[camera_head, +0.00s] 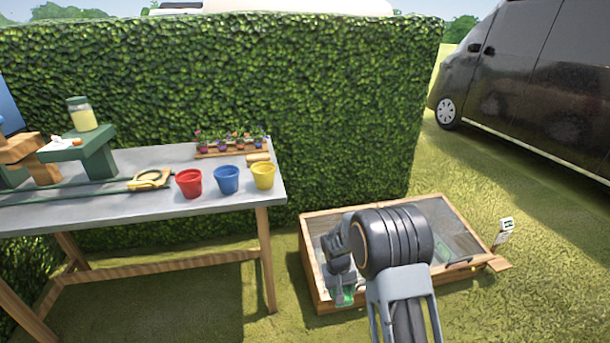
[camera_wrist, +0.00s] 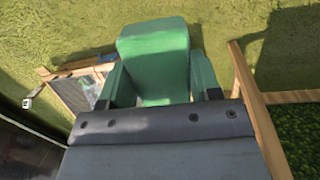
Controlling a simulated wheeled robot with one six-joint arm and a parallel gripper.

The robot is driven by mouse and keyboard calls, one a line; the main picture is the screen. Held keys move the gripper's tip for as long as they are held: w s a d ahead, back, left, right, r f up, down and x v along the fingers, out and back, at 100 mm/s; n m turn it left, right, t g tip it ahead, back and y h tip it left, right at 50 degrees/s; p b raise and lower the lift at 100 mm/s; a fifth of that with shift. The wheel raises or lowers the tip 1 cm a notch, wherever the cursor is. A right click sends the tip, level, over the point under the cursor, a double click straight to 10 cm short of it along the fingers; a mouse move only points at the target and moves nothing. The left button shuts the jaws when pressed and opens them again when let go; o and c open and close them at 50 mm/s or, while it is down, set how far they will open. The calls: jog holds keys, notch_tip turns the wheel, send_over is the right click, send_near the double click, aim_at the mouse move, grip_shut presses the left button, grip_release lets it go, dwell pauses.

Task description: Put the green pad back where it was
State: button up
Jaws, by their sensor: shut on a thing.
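My gripper (camera_wrist: 157,88) is shut on the green pad (camera_wrist: 153,45) in the wrist view. The pad is a flat green block with rounded corners, held between the two fingers. In the head view my gripper (camera_head: 344,288) points down in front of the wooden cold frame (camera_head: 308,262), with a bit of green showing at its fingertips. My arm hides part of the frame there. I cannot tell the pad's exact height above the ground.
A grey-topped table (camera_head: 120,205) stands at left with a red pot (camera_head: 189,183), a blue pot (camera_head: 227,180), a yellow pot (camera_head: 263,175) and a flower tray (camera_head: 232,153). A hedge (camera_head: 340,100) stands behind, a dark van (camera_head: 540,80) at right. Grass is open between table and frame.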

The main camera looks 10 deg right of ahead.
aim_at(344, 290)
jog(key=s+r, duration=0.2)
jog(key=r, duration=0.1)
jog(key=shift+s+r, duration=0.15)
jog(key=shift+s, duration=0.2)
jog(key=r, duration=0.1)
jog(key=r+p, duration=0.2)
jog(key=shift+s+r, duration=0.25)
jog(key=shift+r, duration=0.1)
jog(key=shift+r+p, duration=0.35)
jog(key=shift+p, duration=0.5)
notch_tip(344, 290, up, 7)
jog(key=s+p, duration=0.1)
jog(key=p, duration=1.3)
jog(key=shift+s+f, duration=0.15)
jog(key=shift+s, duration=0.25)
